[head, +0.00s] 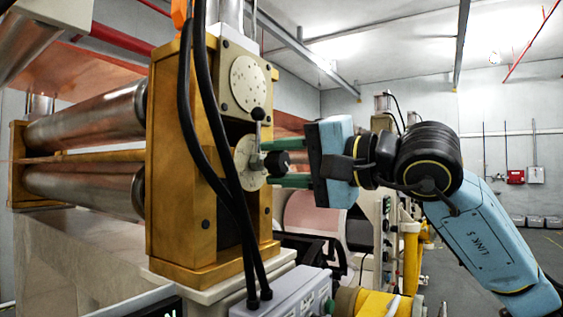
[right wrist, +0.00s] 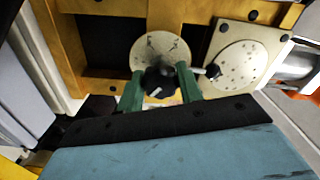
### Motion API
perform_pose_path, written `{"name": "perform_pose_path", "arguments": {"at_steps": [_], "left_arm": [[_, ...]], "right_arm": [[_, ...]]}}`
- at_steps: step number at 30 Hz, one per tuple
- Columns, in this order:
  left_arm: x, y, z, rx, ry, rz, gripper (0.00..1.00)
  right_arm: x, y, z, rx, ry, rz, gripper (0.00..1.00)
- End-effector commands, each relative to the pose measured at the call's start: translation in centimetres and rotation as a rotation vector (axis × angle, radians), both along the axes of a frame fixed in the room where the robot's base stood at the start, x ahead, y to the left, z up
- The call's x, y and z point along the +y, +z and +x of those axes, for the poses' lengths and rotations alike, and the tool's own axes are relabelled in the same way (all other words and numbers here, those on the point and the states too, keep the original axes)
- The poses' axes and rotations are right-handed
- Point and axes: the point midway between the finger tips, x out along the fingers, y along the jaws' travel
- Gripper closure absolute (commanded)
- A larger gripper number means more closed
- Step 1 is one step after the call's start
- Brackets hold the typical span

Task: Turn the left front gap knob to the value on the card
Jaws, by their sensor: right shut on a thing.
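The black gap knob (head: 277,162) sits in front of a pale round dial (head: 248,163) on the side of the yellow-brown roll stand. My right gripper (head: 273,167) comes in from the right, with its green fingers shut on the knob. In the right wrist view the knob (right wrist: 160,82) lies between the two green fingers (right wrist: 160,74), with a light mark on its face. The dial (right wrist: 150,50) shows behind it, partly covered, and its markings are too small to read. I cannot make out a card with a value. My left gripper is not in view.
A lever with a black ball (head: 258,114) stands close above the knob. A larger round plate (head: 248,84) is above it. Two black cables (head: 213,140) hang in front of the stand (head: 167,170). Metal rollers (head: 85,185) lie to the left. A grey box (head: 283,297) is below.

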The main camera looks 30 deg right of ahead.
Motion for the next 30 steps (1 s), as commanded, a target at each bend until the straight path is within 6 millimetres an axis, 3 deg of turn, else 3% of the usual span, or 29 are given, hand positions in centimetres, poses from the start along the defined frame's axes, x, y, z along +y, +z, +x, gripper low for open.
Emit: {"name": "perform_pose_path", "arguments": {"at_steps": [9,25,26,30], "left_arm": [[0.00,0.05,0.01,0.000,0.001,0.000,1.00],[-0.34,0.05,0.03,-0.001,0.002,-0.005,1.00],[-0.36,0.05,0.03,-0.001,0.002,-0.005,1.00],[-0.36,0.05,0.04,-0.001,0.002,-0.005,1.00]], "right_arm": [[0.00,-0.03,-0.02,-0.058,0.000,-0.099,0.86],[0.01,-0.05,-0.02,-0.068,0.000,-0.115,0.86],[0.01,-0.05,-0.02,-0.068,0.000,-0.115,0.60],[0.01,-0.04,0.00,-0.067,0.000,-0.115,0.43]]}}
